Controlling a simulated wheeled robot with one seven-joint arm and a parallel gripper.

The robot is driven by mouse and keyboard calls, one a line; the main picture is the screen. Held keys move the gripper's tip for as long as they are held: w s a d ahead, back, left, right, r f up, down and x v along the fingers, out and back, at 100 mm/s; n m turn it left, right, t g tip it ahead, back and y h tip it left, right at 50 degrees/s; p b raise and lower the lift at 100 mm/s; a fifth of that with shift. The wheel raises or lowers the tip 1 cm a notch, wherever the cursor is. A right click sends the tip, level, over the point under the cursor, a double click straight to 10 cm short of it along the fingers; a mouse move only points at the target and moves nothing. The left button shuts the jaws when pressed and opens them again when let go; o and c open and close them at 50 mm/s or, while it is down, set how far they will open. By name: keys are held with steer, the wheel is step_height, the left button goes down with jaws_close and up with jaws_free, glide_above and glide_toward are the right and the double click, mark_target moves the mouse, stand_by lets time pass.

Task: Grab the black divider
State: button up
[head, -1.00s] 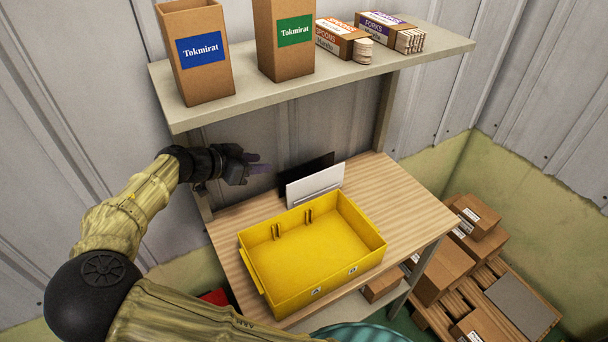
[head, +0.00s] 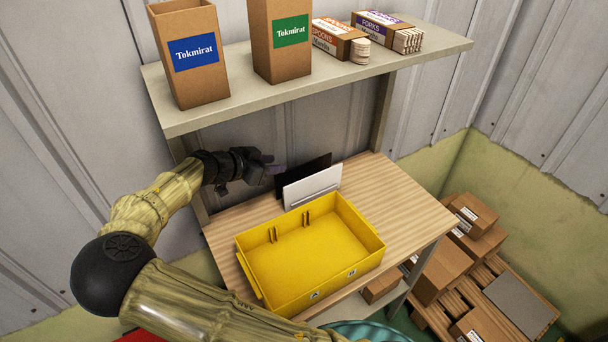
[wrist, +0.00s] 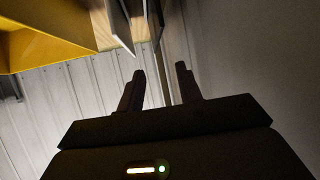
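The black divider (head: 318,163) stands upright on the table behind the white divider (head: 312,188), which hides much of it. In the wrist view the black divider (wrist: 154,18) shows edge-on at the top, ahead of the fingertips, with the white divider (wrist: 121,27) to its left. My gripper (head: 274,165) is at the left end of the black divider, at about the height of its upper part. In the wrist view my gripper (wrist: 160,72) has its two fingers apart with nothing clearly between them. Whether a finger touches the divider cannot be told.
A yellow bin (head: 310,262) sits in front of the dividers on the wooden table (head: 395,200). A shelf (head: 330,82) with cartons and cutlery boxes hangs above. A ribbed wall stands close behind. The table's right side is clear.

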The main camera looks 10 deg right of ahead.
mark_target(298, 166)
steer(key=x, duration=0.5)
steer(key=shift+d+f+p, duration=0.15)
steer(key=shift+p, duration=0.25)
steer(key=shift+p+x, duration=0.85)
steer(key=shift+x, duration=1.8)
steer(key=shift+s+f, duration=0.1)
steer(key=shift+s, duration=0.05)
jaws_close()
